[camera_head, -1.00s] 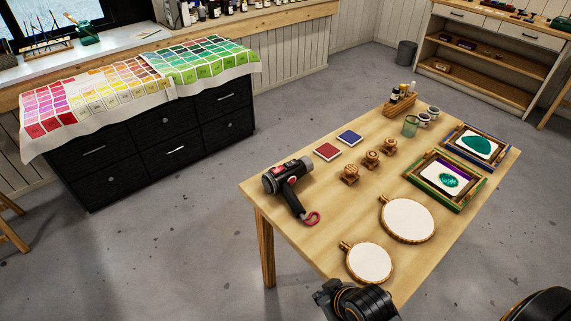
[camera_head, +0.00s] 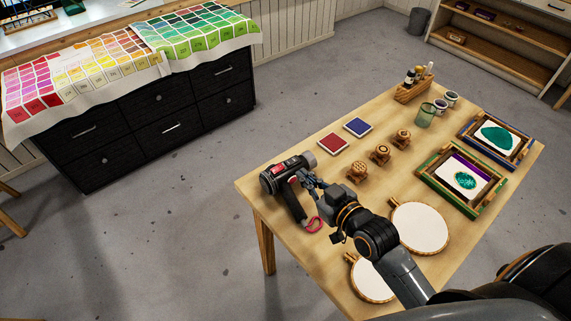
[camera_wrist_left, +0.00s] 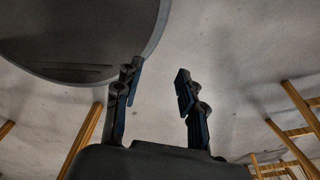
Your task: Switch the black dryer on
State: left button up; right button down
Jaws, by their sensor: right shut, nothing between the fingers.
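The black dryer (camera_head: 283,181) lies on the wooden table near its left corner, with a red patch on its body and a pink-red loop (camera_head: 314,225) at the handle's end. My right gripper (camera_head: 313,184) is shut and empty, with its fingertips at the right side of the dryer's body and handle. I cannot tell whether they touch it. The dryer's switch is too small to make out. My left gripper (camera_wrist_left: 157,85) shows only in the left wrist view, with its fingers apart and nothing between them.
The wooden table (camera_head: 300,262) holds two round hoops (camera_head: 420,228), several wooden stamps (camera_head: 380,153), red and blue pads (camera_head: 357,127), a green cup (camera_head: 425,115) and framed screens (camera_head: 462,179). A black drawer cabinet (camera_head: 150,130) stands at the left. The floor between is clear.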

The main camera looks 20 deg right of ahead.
jog(key=w, duration=0.2)
jog(key=p, duration=0.2)
send_over(285, 176)
jog(key=shift+s+a+f, duration=0.1)
jog(key=shift+s+f, duration=0.05)
jog(key=shift+f, duration=0.45)
jog(key=shift+s+f, duration=0.15)
jog(key=shift+f, duration=0.4)
jog(key=f, duration=0.2)
jog(key=shift+w+f, duration=0.35)
jog(key=shift+s+d+f, duration=0.1)
jog(key=shift+d+f, duration=0.1)
jog(key=shift+f, duration=0.55)
pick_arm(q)
jog(key=shift+w+d+r, duration=0.2)
jog(key=shift+w+r, duration=0.2)
jog(key=shift+r, duration=0.15)
jog(key=shift+w+d+r, duration=0.15)
jog(key=shift+w+r, duration=0.2)
jog(key=shift+r, duration=0.15)
pick_arm(e)
jog(key=shift+f, duration=0.1)
pick_arm(q)
jog(key=shift+w+a, duration=0.1)
jog(key=shift+w, duration=0.05)
